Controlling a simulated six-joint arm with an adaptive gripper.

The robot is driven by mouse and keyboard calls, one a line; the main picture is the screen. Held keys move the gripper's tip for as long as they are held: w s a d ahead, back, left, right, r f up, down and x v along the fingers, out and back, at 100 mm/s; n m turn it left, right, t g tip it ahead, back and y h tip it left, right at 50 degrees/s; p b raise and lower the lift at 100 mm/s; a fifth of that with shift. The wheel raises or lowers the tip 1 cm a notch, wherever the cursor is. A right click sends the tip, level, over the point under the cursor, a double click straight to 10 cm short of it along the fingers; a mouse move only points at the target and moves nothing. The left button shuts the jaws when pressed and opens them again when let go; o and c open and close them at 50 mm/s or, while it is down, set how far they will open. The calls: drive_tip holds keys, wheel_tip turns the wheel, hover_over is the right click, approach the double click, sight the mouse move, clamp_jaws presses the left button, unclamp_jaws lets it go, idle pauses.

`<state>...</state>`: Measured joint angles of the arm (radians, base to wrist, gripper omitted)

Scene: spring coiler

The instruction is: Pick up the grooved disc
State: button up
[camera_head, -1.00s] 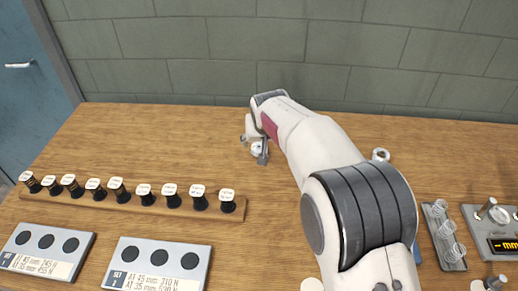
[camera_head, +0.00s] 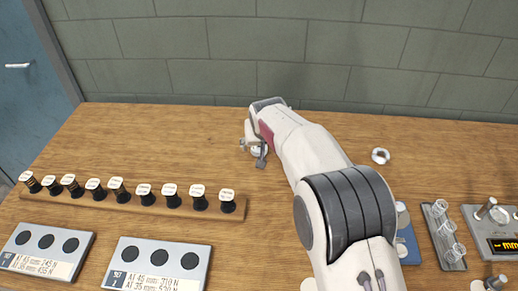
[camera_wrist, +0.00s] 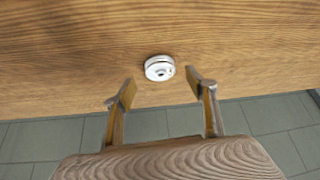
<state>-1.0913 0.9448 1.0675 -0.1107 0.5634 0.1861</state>
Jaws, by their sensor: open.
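The grooved disc (camera_wrist: 159,68) is a small pale disc with a dark groove around its side, lying on the wooden bench. In the wrist view it sits just beyond my fingertips, roughly centred between them. My gripper (camera_wrist: 160,80) is open and empty, with one finger on either side of the gap and no visible contact with the disc. In the head view my gripper (camera_head: 252,152) is low over the back middle of the bench.
A wooden rack (camera_head: 150,206) with several capped springs stands at left, with two labelled grey plates in front. A grey tray (camera_head: 442,235) and a display unit (camera_head: 500,232) stand at right. The bench's back left is clear.

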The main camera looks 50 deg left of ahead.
sight(259, 148)
drive_tip(key=shift+x, duration=1.75)
drive_tip(key=c, duration=1.4)
